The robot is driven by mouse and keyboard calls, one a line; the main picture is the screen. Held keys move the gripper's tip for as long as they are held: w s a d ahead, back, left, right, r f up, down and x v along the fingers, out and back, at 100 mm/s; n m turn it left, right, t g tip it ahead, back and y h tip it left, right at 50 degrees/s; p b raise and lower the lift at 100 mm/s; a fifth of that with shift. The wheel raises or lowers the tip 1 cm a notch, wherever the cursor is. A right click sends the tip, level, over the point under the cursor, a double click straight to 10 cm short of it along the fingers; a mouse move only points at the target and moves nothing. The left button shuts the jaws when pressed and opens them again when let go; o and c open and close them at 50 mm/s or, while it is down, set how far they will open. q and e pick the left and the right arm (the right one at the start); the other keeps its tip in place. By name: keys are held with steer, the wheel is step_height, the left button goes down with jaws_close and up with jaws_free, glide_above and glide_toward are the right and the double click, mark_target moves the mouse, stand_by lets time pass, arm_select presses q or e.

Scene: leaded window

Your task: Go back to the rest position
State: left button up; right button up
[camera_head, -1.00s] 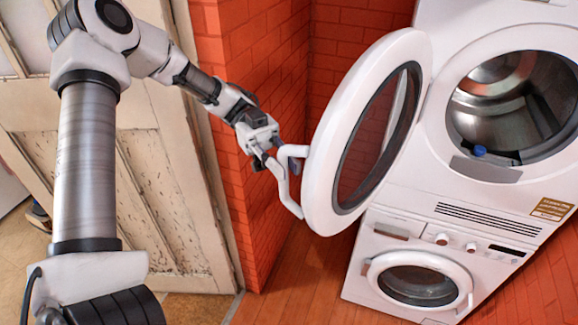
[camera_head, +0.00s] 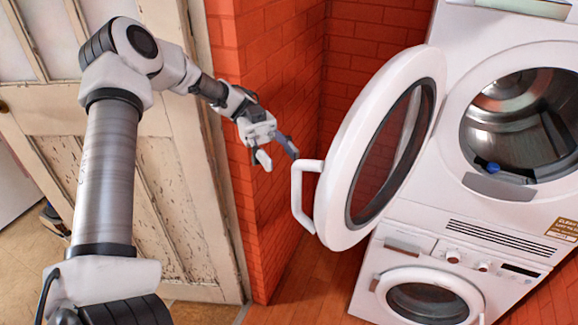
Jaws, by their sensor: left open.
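My left gripper (camera_head: 277,156) is open and empty, in front of the red brick wall. It is a little up and left of the white handle (camera_head: 303,196) of the upper machine's round door, apart from it. The door (camera_head: 340,150) stands wide open, swung out to the left. The upper machine's drum (camera_head: 520,120) is open to view, with a small blue thing (camera_head: 493,168) at its lower rim. My right gripper is not in view.
The lower white machine (camera_head: 425,290) has its round door shut. Red brick walls (camera_head: 270,60) meet in a corner behind my gripper. A worn, peeling door (camera_head: 175,190) stands at the left, behind my arm. Wooden floor (camera_head: 310,275) shows below the open door.

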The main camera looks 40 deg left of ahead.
arm_select(q)
steer(key=shift+w+a, duration=0.1)
steer(key=shift+a, duration=0.05)
glide_above(299, 210)
steer(key=shift+r, duration=0.1)
stand_by(0.5)
